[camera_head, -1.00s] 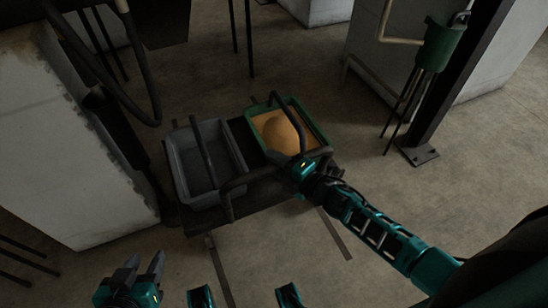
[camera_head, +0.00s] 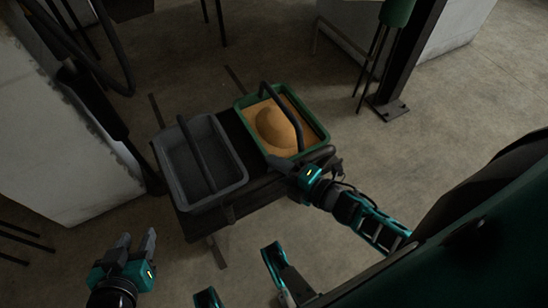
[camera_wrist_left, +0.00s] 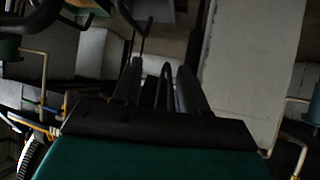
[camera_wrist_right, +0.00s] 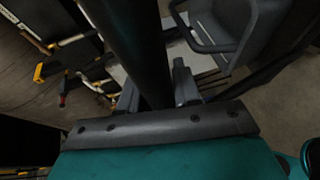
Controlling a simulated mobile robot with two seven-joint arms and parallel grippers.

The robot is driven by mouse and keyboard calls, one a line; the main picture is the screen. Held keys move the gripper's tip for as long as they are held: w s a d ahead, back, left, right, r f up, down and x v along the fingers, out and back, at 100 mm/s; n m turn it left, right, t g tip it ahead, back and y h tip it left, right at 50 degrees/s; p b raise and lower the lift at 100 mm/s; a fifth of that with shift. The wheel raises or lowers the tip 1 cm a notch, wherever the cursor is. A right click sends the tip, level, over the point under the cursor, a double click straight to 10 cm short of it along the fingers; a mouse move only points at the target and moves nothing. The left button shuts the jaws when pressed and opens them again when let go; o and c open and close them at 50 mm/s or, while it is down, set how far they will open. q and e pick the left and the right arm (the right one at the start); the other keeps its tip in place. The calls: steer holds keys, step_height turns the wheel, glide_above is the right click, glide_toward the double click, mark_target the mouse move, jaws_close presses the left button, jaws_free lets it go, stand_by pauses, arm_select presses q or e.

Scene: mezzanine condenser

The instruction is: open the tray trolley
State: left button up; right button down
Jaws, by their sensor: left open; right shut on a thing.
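The tray trolley (camera_head: 258,194) is a low dark frame in the middle of the head view. It carries a grey empty tray (camera_head: 240,180) and a green tray (camera_head: 242,112) holding an orange-brown mound. My right gripper (camera_head: 294,172) is at the trolley's near right edge, below the green tray. In the right wrist view a thick dark bar (camera_wrist_right: 140,45) runs between its fingers, and it is shut on this bar. My left gripper (camera_head: 137,239) is open and empty, left of and nearer than the trolley. The right fingertips are partly hidden in the head view.
A pale block (camera_head: 60,150) stands close to the trolley's left. A dark post with a foot plate (camera_head: 388,110) stands at the right back. Floor strips (camera_head: 236,80) show behind the trolley. Open floor lies right of the trolley and in front of it.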

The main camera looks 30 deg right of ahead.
arm_select(q)
steer(key=shift+a, duration=0.1)
arm_select(e)
steer(key=shift+s, duration=0.1)
steer(key=c, duration=0.9)
jaws_free()
arm_select(q)
steer(key=shift+s+r+p, duration=0.1)
steer(key=shift+r+p, duration=0.7)
arm_select(e)
steer(key=v, duration=1.3)
steer(key=shift+r, duration=0.1)
